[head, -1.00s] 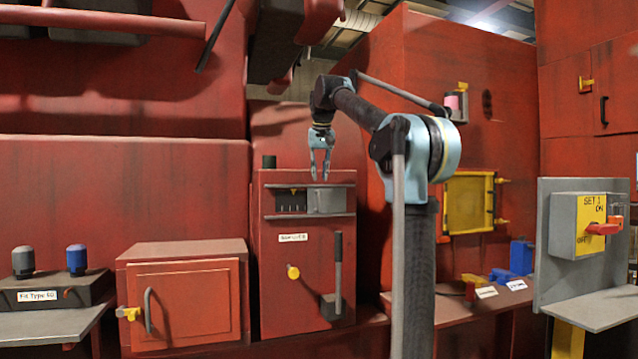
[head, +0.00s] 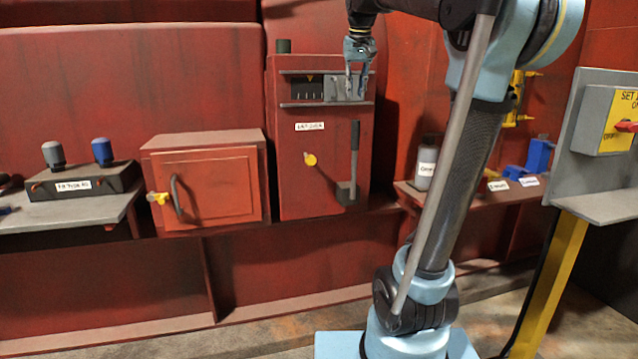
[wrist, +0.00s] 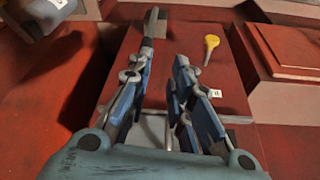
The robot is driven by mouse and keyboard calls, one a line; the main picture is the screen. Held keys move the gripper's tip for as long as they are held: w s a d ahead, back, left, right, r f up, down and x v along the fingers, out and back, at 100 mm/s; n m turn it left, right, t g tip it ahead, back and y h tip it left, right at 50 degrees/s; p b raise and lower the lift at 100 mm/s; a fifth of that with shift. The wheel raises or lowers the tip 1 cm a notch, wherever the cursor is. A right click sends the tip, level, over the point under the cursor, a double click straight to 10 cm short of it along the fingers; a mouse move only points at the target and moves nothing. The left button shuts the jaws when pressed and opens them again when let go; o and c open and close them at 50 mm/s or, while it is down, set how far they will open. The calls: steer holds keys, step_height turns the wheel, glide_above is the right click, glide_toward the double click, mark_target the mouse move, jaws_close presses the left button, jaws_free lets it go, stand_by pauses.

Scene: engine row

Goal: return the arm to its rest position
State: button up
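My gripper (head: 356,95) hangs fingers down at the top of the head view, in front of the upper right of a red cabinet (head: 300,185). Its fingers stand apart with nothing between them. In the wrist view the two fingers of my gripper (wrist: 158,68) are also apart, with the cabinet's red face and lever (wrist: 154,22) beyond them. My arm bends over from its base at the lower middle right of the head view. Its upper links are partly cut off by the top edge.
The cabinet has a slotted panel (head: 305,88), a yellow knob (head: 310,159) and a dark lever (head: 354,150). A red box with a door (head: 212,185) stands left of it. A grey bottle (head: 426,165) and a switch panel (head: 600,125) are to the right.

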steer(key=s+d+f, duration=0.2)
steer(key=s+f, duration=0.8)
steer(key=f, duration=0.4)
steer(key=s+d+f+g, duration=0.1)
steer(key=s+d+f, duration=0.2)
steer(key=s+f, duration=0.8)
steer(key=s+d+f, duration=0.2)
steer(key=s+f, duration=0.8)
steer(key=f, duration=0.8)
steer(key=shift+s+d+g, duration=0.15)
steer(key=shift+d+g, duration=0.1)
steer(key=shift+g, duration=0.05)
steer(key=shift+w+f, duration=0.15)
steer(key=shift+w, duration=0.35)
